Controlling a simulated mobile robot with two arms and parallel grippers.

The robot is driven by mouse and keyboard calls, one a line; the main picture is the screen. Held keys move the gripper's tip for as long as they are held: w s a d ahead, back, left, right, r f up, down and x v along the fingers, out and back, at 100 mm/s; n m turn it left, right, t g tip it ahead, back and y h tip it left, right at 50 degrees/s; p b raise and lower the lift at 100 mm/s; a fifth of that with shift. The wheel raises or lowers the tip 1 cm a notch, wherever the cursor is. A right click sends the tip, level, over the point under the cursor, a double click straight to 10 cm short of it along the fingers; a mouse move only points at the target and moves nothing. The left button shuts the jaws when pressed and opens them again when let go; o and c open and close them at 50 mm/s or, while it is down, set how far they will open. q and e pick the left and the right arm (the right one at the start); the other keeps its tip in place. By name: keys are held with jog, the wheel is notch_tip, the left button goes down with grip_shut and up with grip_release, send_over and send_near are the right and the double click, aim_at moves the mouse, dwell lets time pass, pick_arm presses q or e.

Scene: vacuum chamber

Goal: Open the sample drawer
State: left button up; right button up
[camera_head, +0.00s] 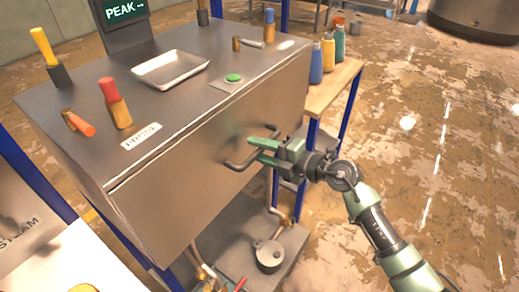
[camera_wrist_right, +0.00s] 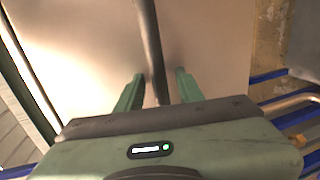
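The drawer front (camera_head: 190,172) is a broad metal panel on the near side of the grey cabinet, and it looks closed. A dark bar handle (camera_head: 240,163) sticks out from the panel. My right gripper (camera_head: 255,150) is at the handle with its green fingers pointing at the panel. In the right wrist view the handle bar (camera_wrist_right: 151,45) runs between the two spread fingers (camera_wrist_right: 157,90) of my right gripper. A gap shows between the bar and each finger. My left gripper is in neither view.
A wooden side table (camera_head: 333,88) with several bottles stands behind. A shelf with a round pot (camera_head: 268,256) lies below. Open floor (camera_head: 440,160) is at right.

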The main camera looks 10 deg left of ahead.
grip_shut()
dwell(1.4)
